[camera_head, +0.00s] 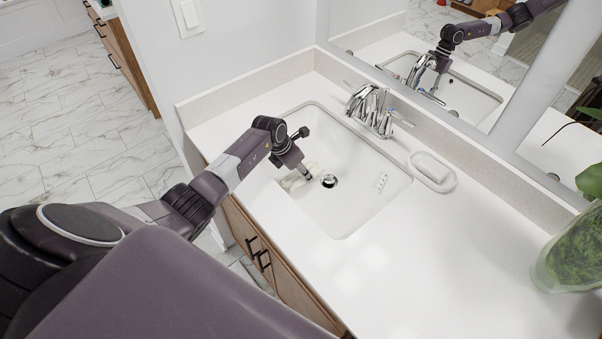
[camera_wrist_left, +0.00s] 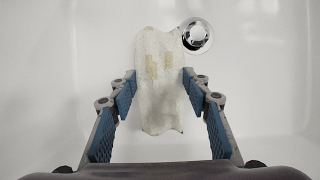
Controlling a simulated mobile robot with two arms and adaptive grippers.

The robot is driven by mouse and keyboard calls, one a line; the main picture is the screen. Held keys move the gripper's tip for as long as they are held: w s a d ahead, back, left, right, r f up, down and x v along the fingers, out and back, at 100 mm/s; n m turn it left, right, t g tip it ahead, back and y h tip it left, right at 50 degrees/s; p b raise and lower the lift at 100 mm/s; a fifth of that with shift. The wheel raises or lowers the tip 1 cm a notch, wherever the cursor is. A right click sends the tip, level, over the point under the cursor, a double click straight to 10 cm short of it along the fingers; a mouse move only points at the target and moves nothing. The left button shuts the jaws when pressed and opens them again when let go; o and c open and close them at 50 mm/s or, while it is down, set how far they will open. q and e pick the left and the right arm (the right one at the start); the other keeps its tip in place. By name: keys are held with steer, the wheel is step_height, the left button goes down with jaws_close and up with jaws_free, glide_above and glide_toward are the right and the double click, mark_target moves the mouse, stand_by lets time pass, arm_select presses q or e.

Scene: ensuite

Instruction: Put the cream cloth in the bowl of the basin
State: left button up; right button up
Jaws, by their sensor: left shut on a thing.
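The cream cloth (camera_wrist_left: 158,85) is in the bowl of the basin, beside the drain; in the head view (camera_head: 297,177) it is partly hidden by my gripper. My left gripper (camera_wrist_left: 157,85) reaches down into the bowl and is shut on the cloth, with a blue-padded finger at each side of it. It also shows in the head view (camera_head: 307,174). The white basin (camera_head: 362,200) is set in the counter, with a round chrome drain (camera_head: 329,181) in its floor. I cannot tell whether the cloth rests on the floor of the bowl. My right gripper is out of view.
A chrome faucet (camera_head: 372,110) stands behind the basin. A white soap dish with soap (camera_head: 432,170) sits to the right of it. A potted plant (camera_head: 575,250) stands at the right edge. The counter front (camera_head: 400,285) is clear. A mirror (camera_head: 470,70) runs along the back.

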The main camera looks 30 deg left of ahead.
arm_select(q)
step_height(320, 180, down, 2)
steer(key=shift+w+f, duration=0.1)
steer(key=shift+w, duration=0.05)
steer(key=shift+f, duration=0.2)
steer(key=o, duration=1)
steer(key=shift+o, duration=0.2)
steer(key=shift+r, duration=0.1)
steer(key=v, duration=1.2)
steer(key=shift+a+r, duration=0.1)
steer(key=shift+r, duration=0.05)
